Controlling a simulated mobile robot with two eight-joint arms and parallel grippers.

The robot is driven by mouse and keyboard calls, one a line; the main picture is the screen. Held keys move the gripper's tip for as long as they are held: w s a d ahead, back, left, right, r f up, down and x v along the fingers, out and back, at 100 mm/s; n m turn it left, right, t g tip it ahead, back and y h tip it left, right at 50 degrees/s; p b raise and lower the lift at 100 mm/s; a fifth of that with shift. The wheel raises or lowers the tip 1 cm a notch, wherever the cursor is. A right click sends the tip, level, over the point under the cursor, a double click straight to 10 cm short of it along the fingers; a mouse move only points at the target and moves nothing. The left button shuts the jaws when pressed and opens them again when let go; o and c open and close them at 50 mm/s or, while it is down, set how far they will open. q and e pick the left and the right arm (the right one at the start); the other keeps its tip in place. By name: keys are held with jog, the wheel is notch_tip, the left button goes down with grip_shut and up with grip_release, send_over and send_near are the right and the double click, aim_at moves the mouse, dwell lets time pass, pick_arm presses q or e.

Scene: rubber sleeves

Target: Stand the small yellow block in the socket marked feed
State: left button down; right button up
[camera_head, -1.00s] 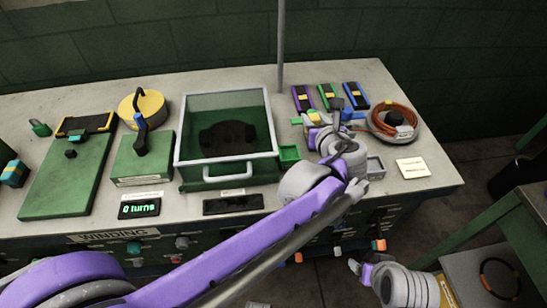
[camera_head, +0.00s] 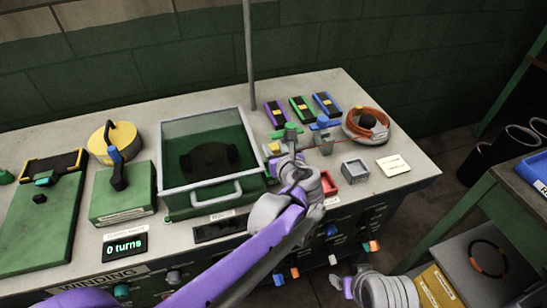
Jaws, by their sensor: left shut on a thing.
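My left gripper (camera_head: 284,156) hangs over the bench, right of the glass-topped box, shut on the small yellow block (camera_head: 271,148), mostly hidden by the gripper. Close behind it is a green fixture (camera_head: 287,131), with a blue one (camera_head: 323,123) to its right. A red square socket (camera_head: 329,183) and a grey square socket (camera_head: 355,170) sit to the right of my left wrist. I cannot read which is marked feed, and my arm covers part of this area. My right gripper (camera_head: 342,284) is low in front of the bench; its jaws are too small to judge.
The clear-topped box (camera_head: 215,197) with a handle stands left of my gripper. Purple (camera_head: 276,113), green (camera_head: 302,109) and blue (camera_head: 327,105) cases lie behind. A cable coil (camera_head: 367,125) and white card (camera_head: 393,164) are right. A thin pole (camera_head: 250,60) rises behind the box.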

pick_arm(q)
jog(key=shift+f, duration=1.65)
jog(key=shift+f, duration=0.15)
jog(key=c, duration=0.5)
grip_release()
jog(key=shift+r, duration=0.25)
jog(key=v, duration=1.2)
